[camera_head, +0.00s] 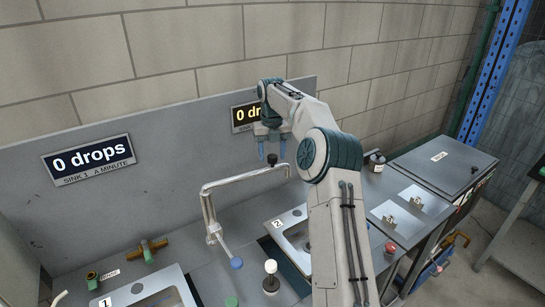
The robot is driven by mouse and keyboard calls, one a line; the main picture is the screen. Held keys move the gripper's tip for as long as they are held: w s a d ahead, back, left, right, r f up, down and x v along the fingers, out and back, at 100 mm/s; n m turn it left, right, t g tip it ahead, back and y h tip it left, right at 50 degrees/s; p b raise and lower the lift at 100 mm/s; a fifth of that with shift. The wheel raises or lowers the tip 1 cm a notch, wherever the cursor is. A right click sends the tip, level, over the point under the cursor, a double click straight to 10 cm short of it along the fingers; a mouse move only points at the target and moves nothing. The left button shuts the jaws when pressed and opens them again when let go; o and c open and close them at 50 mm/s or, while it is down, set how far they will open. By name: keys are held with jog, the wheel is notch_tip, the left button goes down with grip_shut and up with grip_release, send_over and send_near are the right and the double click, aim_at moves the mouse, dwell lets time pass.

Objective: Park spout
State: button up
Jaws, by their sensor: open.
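The metal spout (240,181) rises from the counter left of sink 2 and bends into a long arm that reaches right, toward the back panel. Its far end turns down near sink 2 (283,234). A small black knob (272,159) shows at the far part of the spout arm. My gripper (272,152) is open, pointing down, with its two bluish fingers either side of the knob in the picture. I cannot tell whether they touch it. My arm hides part of sink 2 and the right of its sign.
Sink 1 (148,294) is at the lower left, with a brass tap (148,248) behind it. A blue-ended lever (236,263) and a white knob (270,267) stand between the sinks. A dark jar (376,162) and a grey lidded box (440,165) are on the right.

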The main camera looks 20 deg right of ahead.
jog(key=shift+r, duration=3)
